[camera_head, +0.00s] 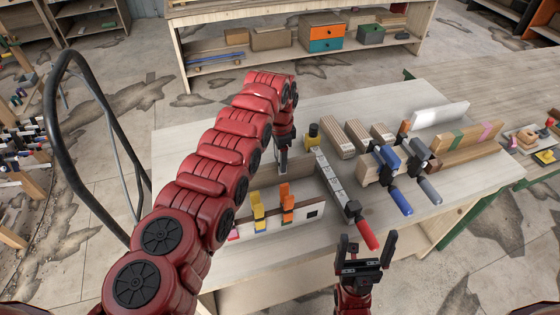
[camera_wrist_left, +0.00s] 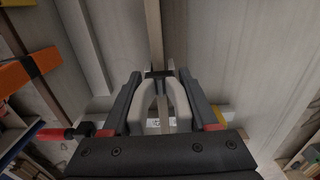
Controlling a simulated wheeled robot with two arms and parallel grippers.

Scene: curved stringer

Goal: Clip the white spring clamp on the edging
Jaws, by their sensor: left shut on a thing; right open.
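My left gripper (camera_head: 284,138) points down over the workpiece on the table. In the left wrist view, the left gripper (camera_wrist_left: 158,100) is shut on the white spring clamp (camera_wrist_left: 180,101), with a finger against each pale handle. The clamp's dark jaw end lies at a thin wooden strip, the edging (camera_wrist_left: 153,35), which runs lengthwise under it. I cannot tell whether the jaws grip the strip. In the head view the clamp is a small pale shape (camera_head: 283,160) below the fingers. My right gripper (camera_head: 366,243) is open and empty near the table's front edge.
Yellow (camera_head: 258,210) and orange (camera_head: 287,203) clamps stand on the workpiece's front panel. A long bar clamp with a red handle (camera_head: 367,235) lies right of it. Wooden blocks, blue (camera_head: 400,201) and grey (camera_head: 430,191) clamp handles and boards fill the table's right.

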